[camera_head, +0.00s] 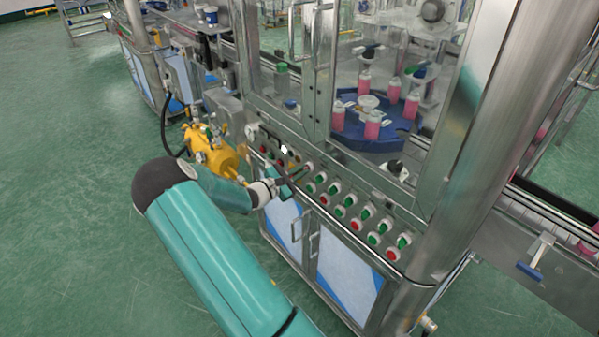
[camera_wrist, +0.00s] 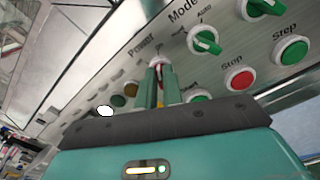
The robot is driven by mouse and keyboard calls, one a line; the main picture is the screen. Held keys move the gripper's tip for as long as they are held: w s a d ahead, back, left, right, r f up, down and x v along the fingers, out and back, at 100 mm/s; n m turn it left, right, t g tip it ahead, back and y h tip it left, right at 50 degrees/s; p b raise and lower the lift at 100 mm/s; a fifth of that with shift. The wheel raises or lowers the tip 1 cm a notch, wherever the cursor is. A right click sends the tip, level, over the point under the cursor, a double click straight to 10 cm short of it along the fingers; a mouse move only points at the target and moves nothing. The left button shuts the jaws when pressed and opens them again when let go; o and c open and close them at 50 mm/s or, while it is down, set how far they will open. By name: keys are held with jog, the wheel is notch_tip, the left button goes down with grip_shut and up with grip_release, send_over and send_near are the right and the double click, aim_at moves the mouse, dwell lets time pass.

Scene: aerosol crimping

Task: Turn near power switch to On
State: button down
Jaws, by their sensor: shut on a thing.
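The power switch (camera_wrist: 156,62) is on the sloped steel control panel under the word "Power" in the wrist view. My gripper (camera_wrist: 158,76) is at this switch with its two green fingers shut on it. The fingers cover most of the knob, so which way it points cannot be told. A little red shows between the fingers. In the head view my gripper (camera_head: 290,180) reaches the left part of the panel (camera_head: 345,190), and the switch is hidden there.
Beside the power switch are a green mode knob (camera_wrist: 206,41), a red stop button (camera_wrist: 240,78) and a green start button (camera_wrist: 198,98). A white lamp (camera_wrist: 105,111) lies to the left. A rail (camera_head: 345,232) runs below the panel. A yellow tank (camera_head: 215,155) stands close to my arm.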

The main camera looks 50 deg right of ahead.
jog(key=shift+m, duration=0.5)
jog(key=c, duration=1.5)
grip_release()
jog(key=shift+c, duration=0.2)
jog(key=shift+a, duration=0.2)
jog(key=v, duration=1.3)
jog(key=shift+a, duration=0.25)
